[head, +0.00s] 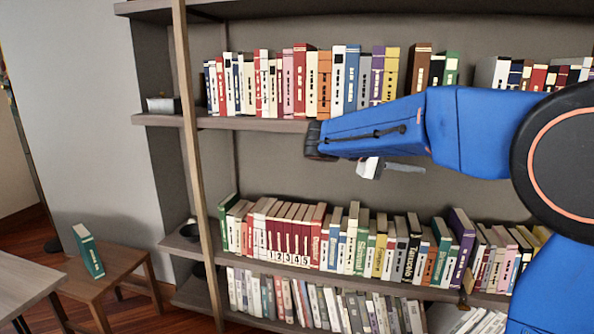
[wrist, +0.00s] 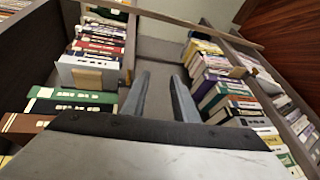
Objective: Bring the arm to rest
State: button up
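My blue arm (head: 470,130) stretches across the front of the bookshelf, coming in from the right and bent at a dark joint near the middle shelf. My gripper (head: 424,169) hangs below the forearm, in front of the gap between two book rows, its grey fingers towards the right. In the wrist view my gripper (wrist: 160,75) has two grey fingers apart, with nothing between them. The forearm hides part of the gripper in the head view.
The bookshelf (head: 200,121) has upright books on several levels, close behind my arm. A green book (head: 88,251) stands on a small wooden table (head: 125,259) at the lower left. A pale table (head: 22,282) edge is beside it.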

jog(key=s+d+f+y, duration=0.35)
jog(key=s+f, duration=0.25)
jog(key=s, duration=0.3)
jog(key=s+d+f+y, duration=0.2)
jog(key=s+f+y, duration=0.4)
jog(key=s, duration=0.4)
jog(key=s+a+f+m+t+y, duration=0.2)
jog(key=s+a+f+y, duration=0.4)
jog(key=s+a+f, duration=0.3)
jog(key=s+f+t, duration=0.1)
jog(key=s+f, duration=0.3)
jog(key=shift+s, duration=0.25)
